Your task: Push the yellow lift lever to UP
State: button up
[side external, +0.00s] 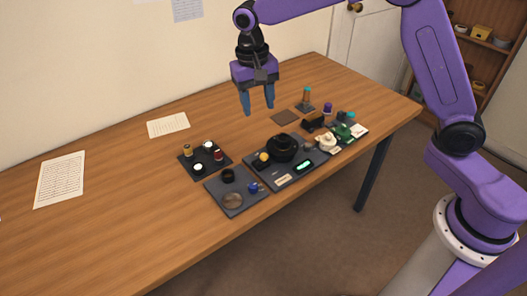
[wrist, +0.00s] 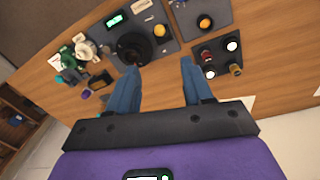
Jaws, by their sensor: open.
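A yellow ball-shaped knob, which looks like the lift lever's end (side external: 263,157), sits beside a black round device (side external: 282,148) on a dark grey base plate (side external: 258,178). In the wrist view the yellow knob (wrist: 158,30) is at the upper middle, right of the black device (wrist: 133,47). The lever's stem and any UP mark are too small to make out. My gripper (side external: 259,110) is open and empty, pointing down, raised above the table behind the device. Its blue fingers in the wrist view (wrist: 157,66) are apart and touch nothing.
A black tray with small cylinders (side external: 205,160) and a grey tray (side external: 222,196) lie left of the device. A lit green display (side external: 304,167) is on the base plate. A cluster of small parts, including a green one (side external: 342,131), stands right. The table's left is mostly clear.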

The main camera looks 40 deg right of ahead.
aim_at(264, 154)
jog(key=f, duration=0.5)
jog(key=d+f, duration=0.1)
jog(key=f, duration=1.1)
jog(key=shift+s+d, duration=0.15)
jog(key=shift+s, duration=0.1)
grip_shut()
